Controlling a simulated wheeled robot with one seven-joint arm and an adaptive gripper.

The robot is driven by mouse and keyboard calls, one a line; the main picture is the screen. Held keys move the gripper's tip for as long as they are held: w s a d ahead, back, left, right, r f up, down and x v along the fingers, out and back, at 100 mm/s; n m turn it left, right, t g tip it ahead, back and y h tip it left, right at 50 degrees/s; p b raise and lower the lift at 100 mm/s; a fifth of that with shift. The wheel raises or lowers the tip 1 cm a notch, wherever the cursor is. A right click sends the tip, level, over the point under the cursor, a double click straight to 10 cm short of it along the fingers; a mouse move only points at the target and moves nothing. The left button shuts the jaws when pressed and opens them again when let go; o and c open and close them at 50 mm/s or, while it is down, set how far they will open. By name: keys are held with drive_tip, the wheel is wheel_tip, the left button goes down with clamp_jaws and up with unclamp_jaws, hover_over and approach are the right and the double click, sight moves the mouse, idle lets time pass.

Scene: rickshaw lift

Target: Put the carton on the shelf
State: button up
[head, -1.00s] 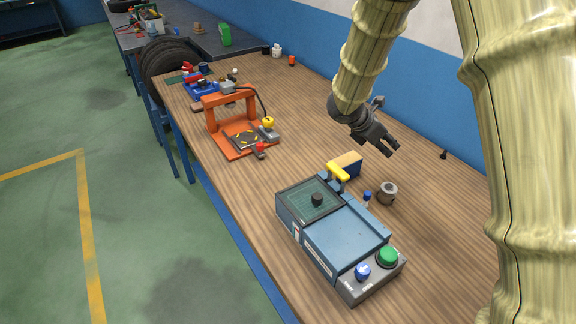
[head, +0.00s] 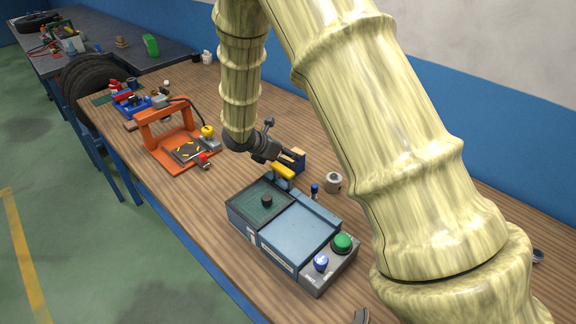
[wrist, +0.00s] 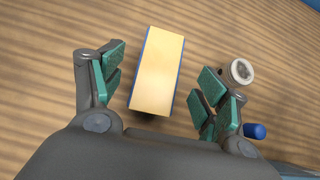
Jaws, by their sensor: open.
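A small box with a cream top and blue sides, which looks like the carton, stands on the wooden bench; its end shows past my gripper in the head view (head: 299,153). In the wrist view the carton (wrist: 158,70) lies between the green finger pads, with a gap on both sides. My gripper (head: 280,156) is open and reaches down at the carton, partly hiding it. It also shows in the wrist view (wrist: 160,84). I cannot make out a shelf in these views.
A blue-grey device (head: 297,235) with a green button and a yellow handle (head: 283,172) stands right beside the carton. A round metal part (head: 333,182) and a blue-topped peg (head: 314,190) are close by. An orange frame (head: 168,135) stands further left on the bench.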

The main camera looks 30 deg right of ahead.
drive_tip(key=shift+p+x, duration=0.9)
drive_tip(key=shift+x, duration=2.95)
drive_tip(key=shift+a+f, duration=0.1)
drive_tip(key=c, duration=1.1)
drive_tip(key=shift+c, duration=0.7)
